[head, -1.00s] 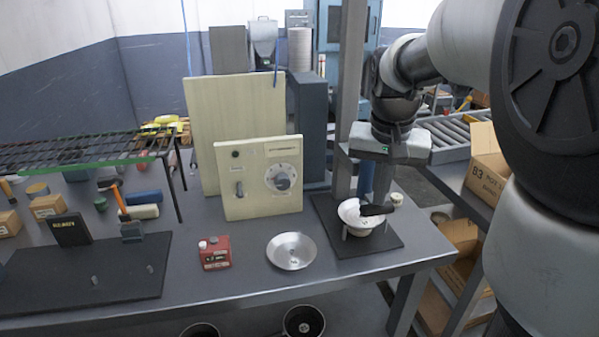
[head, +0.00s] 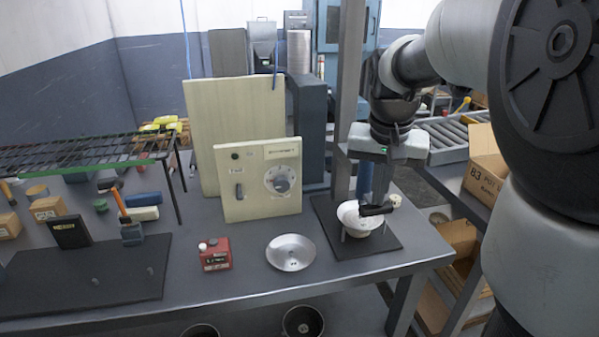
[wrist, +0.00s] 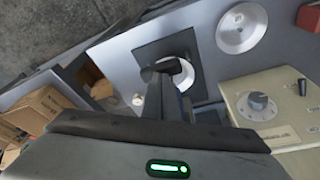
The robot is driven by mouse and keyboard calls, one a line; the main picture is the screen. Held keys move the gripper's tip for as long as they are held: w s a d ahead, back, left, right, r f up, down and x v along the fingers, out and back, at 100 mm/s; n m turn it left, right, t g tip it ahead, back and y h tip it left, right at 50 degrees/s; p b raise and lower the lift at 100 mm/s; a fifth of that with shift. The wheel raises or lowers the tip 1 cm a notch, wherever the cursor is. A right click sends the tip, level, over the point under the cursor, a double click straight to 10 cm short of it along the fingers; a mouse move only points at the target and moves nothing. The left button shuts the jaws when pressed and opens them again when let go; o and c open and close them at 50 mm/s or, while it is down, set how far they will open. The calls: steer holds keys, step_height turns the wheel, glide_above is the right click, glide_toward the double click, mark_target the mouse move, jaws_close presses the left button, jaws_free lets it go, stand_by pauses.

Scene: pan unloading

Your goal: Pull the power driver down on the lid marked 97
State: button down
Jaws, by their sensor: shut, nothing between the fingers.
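My gripper (head: 376,209) points down over a white bowl-like dish (head: 350,213) on a black mat at the right end of the bench. Its dark fingers are closed with nothing between them; in the wrist view my gripper (wrist: 165,71) covers part of the white dish (wrist: 185,77). I cannot tell whether the fingertips touch the dish. A shallow silver dish (head: 291,252) lies on the bench to the left of the mat; it also shows in the wrist view (wrist: 241,27). I cannot make out a power driver or a lid marked 97.
A cream panel with a dial (head: 281,181) stands behind the silver dish. A black board (head: 90,283) and an orange-handled tool (head: 122,203) are further left. Cardboard boxes (head: 487,175) are at the right. The bench front is clear.

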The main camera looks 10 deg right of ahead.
steer(key=shift+s+f, duration=0.15)
steer(key=shift+f, duration=0.1)
steer(key=shift+r+p, duration=0.95)
steer(key=shift+p, duration=0.05)
step_height(320, 180, up, 24)
steer(key=p, duration=1.9)
steer(key=shift+w, duration=0.2)
steer(key=shift+s+a+r, duration=0.1)
steer(key=s+a+f+n+t, duration=0.1)
steer(key=s+a+f+n, duration=0.1)
steer(key=s+a, duration=0.4)
steer(key=s+a+f+n+t+y, duration=0.1)
steer(key=s+a+f+n+t, duration=0.1)
steer(key=s+a, duration=0.4)
steer(key=s+n, duration=0.1)
steer(key=s, duration=0.3)
steer(key=shift+n, duration=0.3)
